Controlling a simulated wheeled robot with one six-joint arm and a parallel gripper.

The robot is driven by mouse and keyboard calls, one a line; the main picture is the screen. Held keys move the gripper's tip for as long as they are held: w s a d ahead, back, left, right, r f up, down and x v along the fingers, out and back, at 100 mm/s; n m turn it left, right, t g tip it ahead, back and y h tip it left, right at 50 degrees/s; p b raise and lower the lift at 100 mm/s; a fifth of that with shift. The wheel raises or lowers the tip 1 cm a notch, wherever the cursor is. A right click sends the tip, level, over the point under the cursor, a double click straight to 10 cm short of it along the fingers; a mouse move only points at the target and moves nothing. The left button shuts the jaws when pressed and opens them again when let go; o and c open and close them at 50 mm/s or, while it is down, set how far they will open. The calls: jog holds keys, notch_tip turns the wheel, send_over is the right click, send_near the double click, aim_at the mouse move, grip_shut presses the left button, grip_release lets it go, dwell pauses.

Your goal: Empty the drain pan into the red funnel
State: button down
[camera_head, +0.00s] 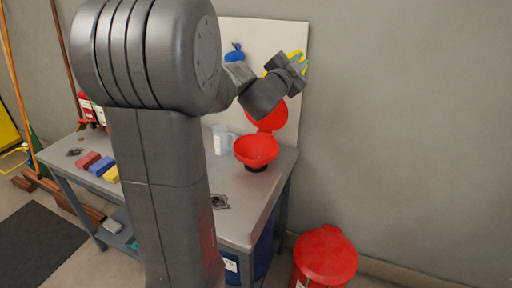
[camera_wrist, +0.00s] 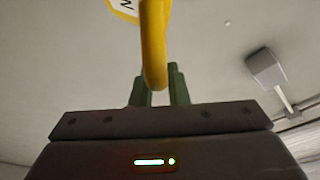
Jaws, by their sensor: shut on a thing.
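The red funnel (camera_head: 256,151) sits on the grey workbench near its right end, with a raised red lid (camera_head: 268,117) behind its bowl. My gripper (camera_head: 299,64) is above and to the right of the funnel, in front of the white back panel. In the wrist view my gripper (camera_wrist: 158,88) has its green fingers shut on a yellow curved piece (camera_wrist: 155,45) like a handle. A yellow part with dark lettering shows at the top edge there. I cannot make out a whole drain pan; whether the yellow piece belongs to it cannot be told.
The workbench (camera_head: 228,238) holds a clear jug (camera_head: 222,140) left of the funnel, and red, blue and yellow blocks (camera_head: 101,165). A red lidded bin (camera_head: 325,256) stands on the floor at right. The wrist view faces the ceiling and a light fixture (camera_wrist: 266,70).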

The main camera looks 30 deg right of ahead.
jog(key=s+d+f+m+g+y+b, duration=0.1)
jog(key=s+d+f+m+b, duration=0.2)
jog(key=f, duration=0.4)
jog(key=s+d+f+m+g+y+b, duration=0.1)
jog(key=s+d+f+m+b, duration=0.2)
jog(key=d+f, duration=0.3)
jog(key=shift+f+m+y+b, duration=0.4)
jog(key=shift+f+m+b, duration=0.3)
jog(key=shift+f, duration=0.45)
jog(key=shift+a, duration=0.1)
